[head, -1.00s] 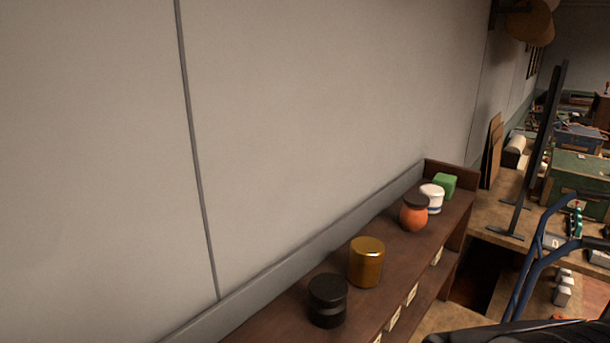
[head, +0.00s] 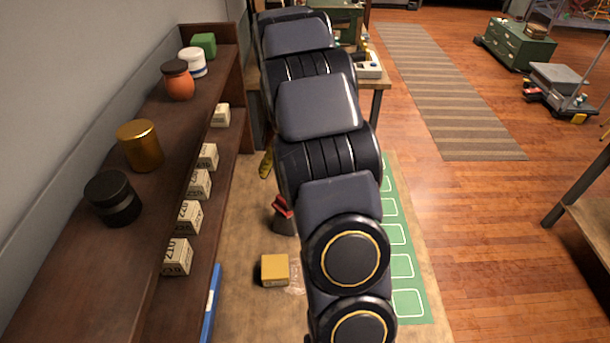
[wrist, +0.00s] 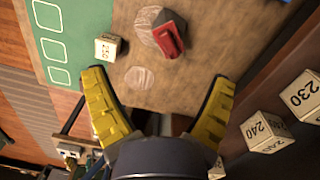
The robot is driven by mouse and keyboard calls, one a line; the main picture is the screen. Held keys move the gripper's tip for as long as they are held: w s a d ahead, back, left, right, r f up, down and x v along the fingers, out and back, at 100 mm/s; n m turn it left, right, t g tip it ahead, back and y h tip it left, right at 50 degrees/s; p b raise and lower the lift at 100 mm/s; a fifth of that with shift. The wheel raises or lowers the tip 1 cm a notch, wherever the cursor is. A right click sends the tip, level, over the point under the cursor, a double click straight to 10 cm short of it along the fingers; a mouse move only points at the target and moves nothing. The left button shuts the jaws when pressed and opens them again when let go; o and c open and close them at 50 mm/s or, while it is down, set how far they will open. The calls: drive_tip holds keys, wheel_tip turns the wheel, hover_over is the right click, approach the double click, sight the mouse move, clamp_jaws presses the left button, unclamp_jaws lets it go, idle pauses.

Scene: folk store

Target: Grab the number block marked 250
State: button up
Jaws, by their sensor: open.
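In the head view, several cream number blocks stand in a row on the lower shelf; the farthest block (head: 220,115) has no legible number. In the wrist view, blocks marked 230 (wrist: 303,95) and 240 (wrist: 265,130) stand at the right, and another block (wrist: 215,168) is partly hidden by my gripper, its number unseen. My gripper (wrist: 159,77) is open and empty over the brown work surface, apart from the blocks. In the head view my arm hides most of it; a yellow finger (head: 265,165) shows.
The upper shelf (head: 148,215) holds jars and a green block (head: 204,44) above the row. On the work surface lie a small yellowish block (head: 275,270), a red-and-dark object (head: 283,213) and a green mat (head: 408,300) with white outlines. A blue object (head: 211,300) lies by the shelf.

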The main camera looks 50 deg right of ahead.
drive_tip(key=d+f, duration=0.4)
drive_tip(key=d+f+m, duration=0.1)
drive_tip(key=d+f, duration=0.3)
drive_tip(key=d, duration=0.1)
drive_tip(key=d+f+m, duration=0.1)
drive_tip(key=d+f, duration=0.3)
drive_tip(key=shift+s+d+t, duration=0.2)
drive_tip(key=shift+s+t, duration=0.1)
drive_tip(key=f, duration=0.8)
drive_tip(key=shift+d, duration=0.25)
drive_tip(key=shift+r, duration=0.1)
drive_tip(key=c, duration=1.2)
